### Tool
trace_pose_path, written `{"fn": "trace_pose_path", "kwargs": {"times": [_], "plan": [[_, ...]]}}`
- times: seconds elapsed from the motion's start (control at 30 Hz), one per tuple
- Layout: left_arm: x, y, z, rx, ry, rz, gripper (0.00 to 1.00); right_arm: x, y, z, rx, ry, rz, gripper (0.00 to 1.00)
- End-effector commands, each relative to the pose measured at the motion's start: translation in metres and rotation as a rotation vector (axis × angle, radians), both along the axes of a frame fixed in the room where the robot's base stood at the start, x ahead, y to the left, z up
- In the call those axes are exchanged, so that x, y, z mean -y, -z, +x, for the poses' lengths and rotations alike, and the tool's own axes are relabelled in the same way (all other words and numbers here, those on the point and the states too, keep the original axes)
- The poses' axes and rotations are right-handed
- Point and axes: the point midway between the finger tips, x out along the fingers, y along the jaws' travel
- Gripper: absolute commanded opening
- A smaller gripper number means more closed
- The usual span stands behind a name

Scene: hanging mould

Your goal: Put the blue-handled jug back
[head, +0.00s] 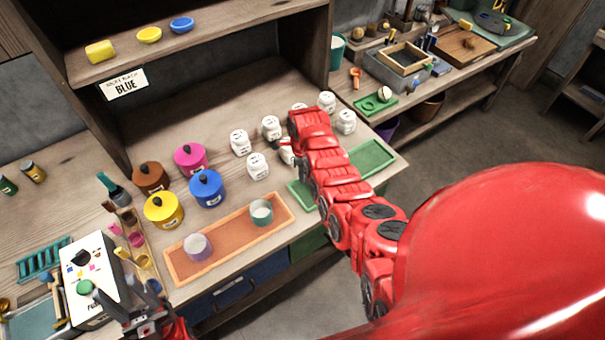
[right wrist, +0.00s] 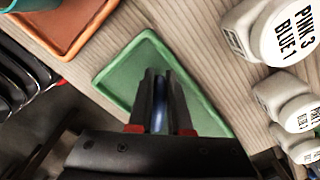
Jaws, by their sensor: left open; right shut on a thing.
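My right gripper (right wrist: 164,80) is shut in the right wrist view, with a narrow bluish thing (right wrist: 158,116) between its fingers. It looks like a blue handle, but the jug's body is hidden. A green tray (right wrist: 118,75) lies below and beyond the fingertips. In the head view my right arm covers the tray's middle, and the tray's right end (head: 373,158) shows. I cannot make out the held thing there. My left gripper (head: 130,298) is open and empty at the bottom left, beside the white machine (head: 100,262).
White labelled jars (head: 257,166) stand beside my right arm. An orange tray (head: 222,238) holds two cups. Pots with lids, including a blue one (head: 207,189), stand behind it. A shelf (head: 205,42) overhangs the bench. The tray's right end is bare.

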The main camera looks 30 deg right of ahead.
Motion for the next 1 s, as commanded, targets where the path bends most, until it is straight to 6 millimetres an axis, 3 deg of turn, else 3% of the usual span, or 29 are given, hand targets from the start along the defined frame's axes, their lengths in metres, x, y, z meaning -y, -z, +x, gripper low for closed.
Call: {"fn": "trace_pose_path", "kwargs": {"times": [0.53,0.83,0.87,1.0], "plan": [[0.0,-0.007,0.0,0.0,0.0,0.0,0.5,0.001,0.014,0.001,0.004,0.001,-0.001,0.0],[0.0,0.002,0.0,0.0,0.0,0.0,0.5,0.001,0.022,0.001,0.005,0.001,-0.002,0.0],[0.0,0.0,0.0,0.0,0.0,0.0,0.5,0.001,0.021,0.001,0.005,0.002,-0.002,0.22],[0.0,0.0,0.0,0.0,0.0,0.0,0.5,0.001,0.021,0.001,0.004,0.001,-0.002,0.47]]}}
